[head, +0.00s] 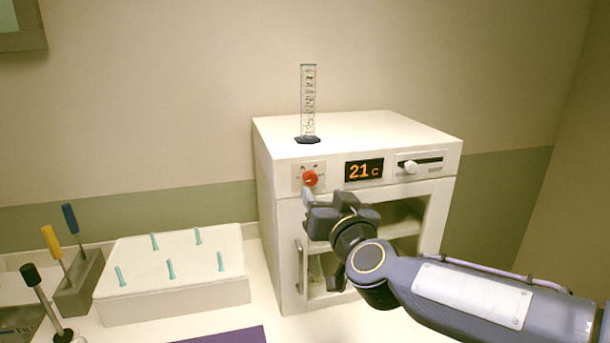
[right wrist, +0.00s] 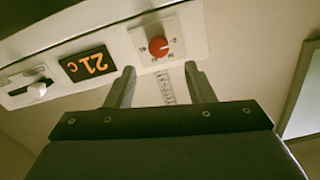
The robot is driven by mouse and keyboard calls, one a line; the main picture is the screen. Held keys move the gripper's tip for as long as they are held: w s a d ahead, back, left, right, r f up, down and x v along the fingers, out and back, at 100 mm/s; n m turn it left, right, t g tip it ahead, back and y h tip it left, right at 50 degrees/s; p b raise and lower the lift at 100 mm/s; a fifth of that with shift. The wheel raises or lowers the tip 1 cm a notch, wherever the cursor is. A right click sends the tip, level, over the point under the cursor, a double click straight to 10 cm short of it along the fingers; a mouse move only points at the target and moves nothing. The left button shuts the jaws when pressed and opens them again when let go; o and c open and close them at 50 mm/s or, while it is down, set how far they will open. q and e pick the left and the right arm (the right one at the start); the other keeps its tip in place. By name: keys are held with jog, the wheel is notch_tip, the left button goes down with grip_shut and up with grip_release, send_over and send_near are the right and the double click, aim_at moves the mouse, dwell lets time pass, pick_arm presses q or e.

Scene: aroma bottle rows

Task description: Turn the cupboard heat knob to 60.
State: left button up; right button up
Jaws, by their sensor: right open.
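The white cupboard (head: 350,140) stands on the table against the wall. Its red heat knob (head: 310,178) is on the left of the front panel, and the display (head: 363,170) reads 21 C. My right gripper (head: 309,197) is just below the knob and open. In the right wrist view the picture is upside down; the knob (right wrist: 158,47) lies beyond the two spread fingertips (right wrist: 162,73), roughly between them and apart from them. The marks around the knob are too small to read. My left gripper is not in view.
A white slider (head: 411,166) is right of the display. A measuring cylinder (head: 308,105) stands on the cupboard top. Left are a white peg block (head: 172,292) with teal pegs, and a tool rack (head: 80,283). A purple mat (head: 225,337) lies in front.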

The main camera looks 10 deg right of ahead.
aim_at(312, 180)
jog(key=w, duration=0.6)
jog(key=shift+w, duration=0.4)
jog(key=c, duration=1)
